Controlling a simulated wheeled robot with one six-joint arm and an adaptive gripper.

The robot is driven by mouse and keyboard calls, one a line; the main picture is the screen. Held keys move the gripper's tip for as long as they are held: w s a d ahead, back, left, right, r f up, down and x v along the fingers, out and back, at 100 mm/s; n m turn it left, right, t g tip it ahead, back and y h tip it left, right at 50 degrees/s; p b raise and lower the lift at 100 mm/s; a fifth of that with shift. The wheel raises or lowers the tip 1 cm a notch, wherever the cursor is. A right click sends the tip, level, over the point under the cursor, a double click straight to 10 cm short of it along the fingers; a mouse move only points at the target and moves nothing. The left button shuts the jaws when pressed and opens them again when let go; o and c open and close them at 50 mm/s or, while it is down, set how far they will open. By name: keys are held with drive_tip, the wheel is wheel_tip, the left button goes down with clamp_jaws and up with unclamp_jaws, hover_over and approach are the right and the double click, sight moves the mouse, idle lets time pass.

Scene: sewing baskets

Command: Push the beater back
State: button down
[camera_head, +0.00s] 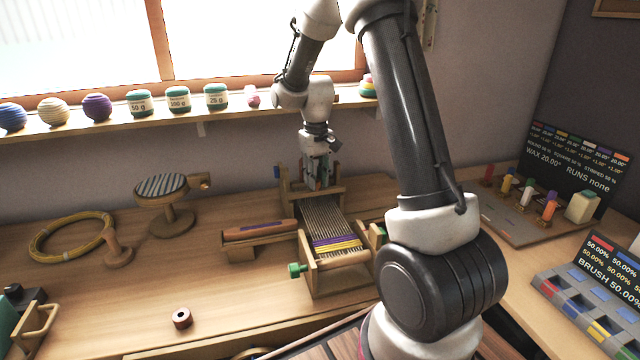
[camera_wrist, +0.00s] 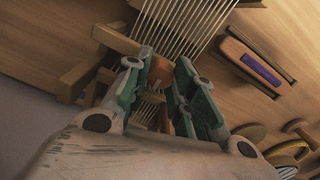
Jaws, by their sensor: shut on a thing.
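A small wooden loom (camera_head: 310,276) stands on the table with pale warp threads (camera_head: 322,218) and a purple and yellow woven band (camera_head: 337,246) at its near end. My gripper (camera_head: 318,182) points down at the loom's far end. In the wrist view, my gripper's green-sided fingers (camera_wrist: 160,88) close around an orange-brown wooden piece (camera_wrist: 160,70), which appears to be the beater's handle. The beater's crossbar is mostly hidden by the fingers. The warp threads (camera_wrist: 185,22) run away from the fingers in that view.
A shuttle with purple thread (camera_head: 259,230) lies on a stand left of the loom; it also shows in the wrist view (camera_wrist: 255,65).

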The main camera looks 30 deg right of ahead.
drive_tip(key=shift+w, duration=0.2)
drive_tip(key=c, duration=1.2)
unclamp_jaws()
wheel_tip(320, 180, up, 12)
drive_tip(key=shift+r, duration=0.1)
drive_tip(key=s+r+t, duration=0.1)
drive_tip(key=s+r, duration=0.1)
drive_tip(key=s, duration=0.8)
drive_tip(key=s+r+t, duration=0.2)
drive_tip(key=s, duration=0.7)
drive_tip(key=s+r+t, duration=0.1)
drive_tip(key=s+r, duration=0.1)
drive_tip(key=s, duration=0.8)
drive_tip(key=shift+s+a, duration=0.25)
drive_tip(key=shift+s, duration=0.1)
